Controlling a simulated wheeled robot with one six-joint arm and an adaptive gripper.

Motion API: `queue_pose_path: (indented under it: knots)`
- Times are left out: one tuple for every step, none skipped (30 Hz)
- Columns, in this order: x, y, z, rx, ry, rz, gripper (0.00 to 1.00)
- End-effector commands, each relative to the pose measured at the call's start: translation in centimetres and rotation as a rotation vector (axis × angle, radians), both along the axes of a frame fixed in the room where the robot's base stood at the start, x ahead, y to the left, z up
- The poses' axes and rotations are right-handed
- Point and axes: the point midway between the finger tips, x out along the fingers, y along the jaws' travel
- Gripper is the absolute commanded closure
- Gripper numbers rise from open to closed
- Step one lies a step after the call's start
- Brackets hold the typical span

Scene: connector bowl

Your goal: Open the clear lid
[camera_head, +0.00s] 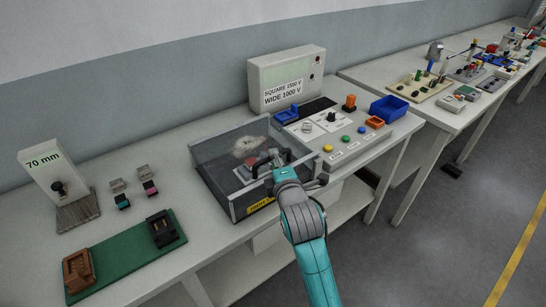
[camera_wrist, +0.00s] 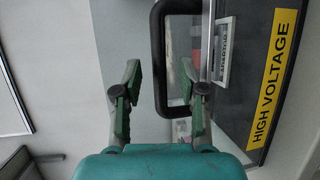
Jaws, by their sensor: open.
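The clear lid (camera_head: 222,162) lies over a dark grey box (camera_head: 225,197) in the head view and appears shut. A black loop handle (camera_wrist: 157,50) rises from it. My gripper (camera_head: 274,166) is at the handle, on the box's right side. In the wrist view my gripper (camera_wrist: 160,78) is open, with one bar of the handle between its two fingers. The right finger overlaps the loop's opening. I cannot tell whether the fingers touch the handle. In the head view my gripper partly hides the handle.
A yellow HIGH VOLTAGE label (camera_wrist: 270,80) is on the box's front. A button panel (camera_head: 345,140) and a blue bin (camera_head: 389,108) stand to the right. A green board (camera_head: 125,258) and a 70 mm sign (camera_head: 50,172) are to the left. A grey cabinet (camera_head: 285,76) stands behind.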

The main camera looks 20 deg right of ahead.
Motion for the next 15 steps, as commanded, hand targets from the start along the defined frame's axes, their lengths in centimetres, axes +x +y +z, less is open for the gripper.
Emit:
queue_pose_path:
  knots:
    - [0.8,-0.1,-0.1,0.0,0.0,-0.001,0.59]
    - [1.2,-0.1,-0.2,0.0,0.001,-0.001,0.59]
    - [1.6,-0.2,-0.3,0.0,0.001,0.0,0.59]
    - [1.9,-0.2,-0.4,0.0,0.001,0.0,0.59]
    - [2.1,-0.2,-0.4,0.0,0.001,0.0,0.59]
    - [2.4,-0.2,-0.5,0.0,0.001,0.0,0.59]
    - [2.6,-0.2,-0.5,0.0,0.0,0.0,0.59]
    - [2.7,-0.3,-0.5,0.0,-0.001,0.0,0.59]
    - [2.9,-0.3,-0.5,0.001,0.0,0.0,0.59]
    - [2.9,-0.3,-0.5,0.001,0.0,0.0,0.59]
    - [3.0,-0.3,-0.6,0.001,0.0,0.0,0.59]
    - [3.0,-0.3,-0.6,0.001,0.0,0.0,0.59]
    - [3.0,-0.3,-0.6,0.001,0.0,0.0,0.59]
    - [3.0,-0.3,-0.6,0.001,0.0,0.0,0.59]
    - [3.0,-0.3,-0.6,0.001,0.0,0.0,0.59]
